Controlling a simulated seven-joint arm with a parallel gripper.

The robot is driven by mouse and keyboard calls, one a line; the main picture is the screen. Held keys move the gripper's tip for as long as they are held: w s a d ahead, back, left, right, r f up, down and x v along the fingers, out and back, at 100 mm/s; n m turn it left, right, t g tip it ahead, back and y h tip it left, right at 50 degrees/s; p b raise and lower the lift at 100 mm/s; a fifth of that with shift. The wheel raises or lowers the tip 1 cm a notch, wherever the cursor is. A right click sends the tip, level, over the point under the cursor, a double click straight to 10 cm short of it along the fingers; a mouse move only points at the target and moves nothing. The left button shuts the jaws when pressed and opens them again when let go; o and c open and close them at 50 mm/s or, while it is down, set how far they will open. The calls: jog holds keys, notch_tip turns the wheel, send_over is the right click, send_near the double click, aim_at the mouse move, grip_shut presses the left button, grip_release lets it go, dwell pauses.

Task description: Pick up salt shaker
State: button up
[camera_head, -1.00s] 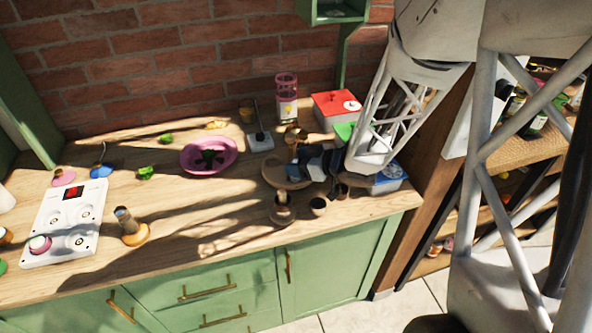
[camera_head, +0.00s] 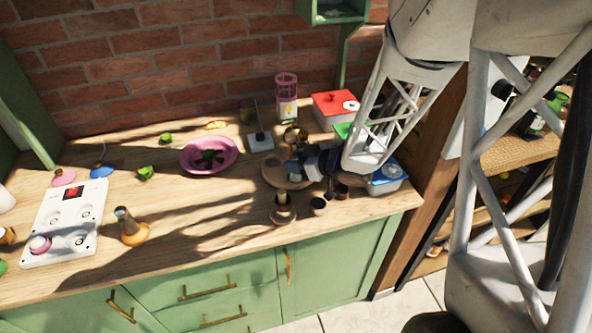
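My gripper (camera_head: 300,168) is at the end of my white lattice arm, low over a round wooden board (camera_head: 272,174) on the counter. A small pale item (camera_head: 294,178) shows at the fingers; I cannot tell whether it is a salt shaker or whether the fingers hold it. A small round brownish container (camera_head: 292,136) stands just behind the gripper. No thing is clearly recognisable as the salt shaker at this size. Part of the board is hidden by the gripper.
Small dark cups (camera_head: 318,206) and a brown pot (camera_head: 283,210) stand close in front. A pink bowl (camera_head: 209,156) is left, a red-lidded box (camera_head: 336,108) behind, a blue-lidded box (camera_head: 387,177) right. The counter's front middle (camera_head: 200,235) is clear.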

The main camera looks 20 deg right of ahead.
jog(key=c, duration=0.4)
jog(key=shift+o, duration=0.2)
jog(key=shift+r, duration=0.15)
jog(key=shift+a+r, duration=0.1)
jog(key=shift+r, duration=0.6)
jog(key=shift+a+f+n+h, duration=0.2)
jog(key=shift+a+n+h, duration=0.5)
jog(key=shift+a+h, duration=0.45)
notch_tip(320, 180, up, 6)
jog(key=a, duration=0.2)
jog(key=a+r+m+y, duration=0.1)
jog(key=a+y, duration=0.1)
jog(key=a, duration=1.8)
jog(key=shift+a+r, duration=0.25)
jog(key=shift+r, duration=0.1)
